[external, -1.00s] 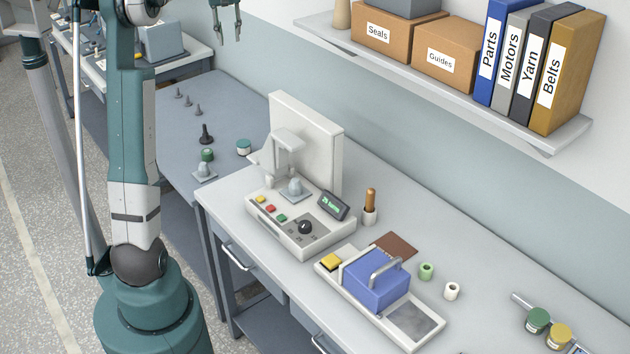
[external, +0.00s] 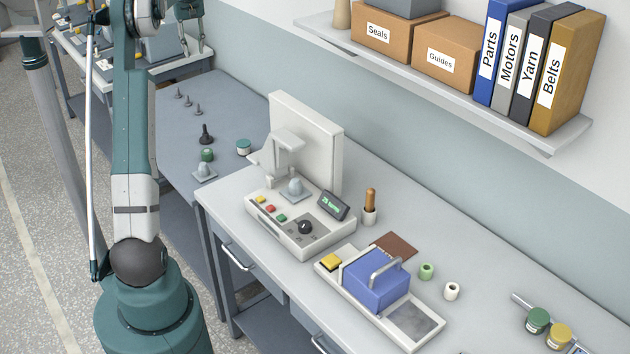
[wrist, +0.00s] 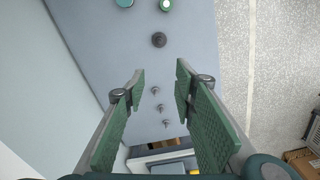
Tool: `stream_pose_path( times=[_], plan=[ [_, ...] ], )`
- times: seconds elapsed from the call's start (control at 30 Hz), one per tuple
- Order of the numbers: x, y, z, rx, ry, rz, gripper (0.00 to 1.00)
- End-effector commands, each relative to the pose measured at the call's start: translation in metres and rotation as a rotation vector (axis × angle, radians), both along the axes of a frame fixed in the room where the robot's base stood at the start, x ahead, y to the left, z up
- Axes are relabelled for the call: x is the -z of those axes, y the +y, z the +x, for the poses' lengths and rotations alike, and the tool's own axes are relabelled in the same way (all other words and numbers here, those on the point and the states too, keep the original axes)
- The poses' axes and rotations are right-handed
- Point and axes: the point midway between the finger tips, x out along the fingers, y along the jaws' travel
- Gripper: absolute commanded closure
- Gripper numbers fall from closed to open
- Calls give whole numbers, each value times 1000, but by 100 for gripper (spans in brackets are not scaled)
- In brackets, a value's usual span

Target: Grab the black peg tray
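I cannot clearly make out a black peg tray in either view. A black peg (external: 206,134) stands on the blue-grey side table, and it also shows in the wrist view (wrist: 158,40). Several small dark grey pegs (external: 188,101) stand in a row further back; they show between my fingers in the wrist view (wrist: 160,107). My gripper (external: 195,48) is at the top of the external view, at the far end of this table. In the wrist view my gripper (wrist: 160,72) is open, its green pads wide apart with nothing held between them.
A green spool (external: 207,155) and a teal-lidded jar (external: 243,147) stand near the black peg. A grey-white machine (external: 305,225) and a tray with a blue block (external: 375,285) stand on the nearer bench. Another table (external: 95,70) with equipment lies beyond my gripper.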

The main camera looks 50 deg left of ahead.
Motion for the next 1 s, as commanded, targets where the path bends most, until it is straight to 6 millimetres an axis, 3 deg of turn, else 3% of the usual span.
stream_pose_path(
  times=[0.37,0.7,0.8,1.0],
  plan=[
    [86,0,1,1,0,0,72],
    [227,-1,0,1,0,1,72],
    [258,-1,0,1,0,1,72],
    [287,-1,0,1,0,1,72]
  ],
)
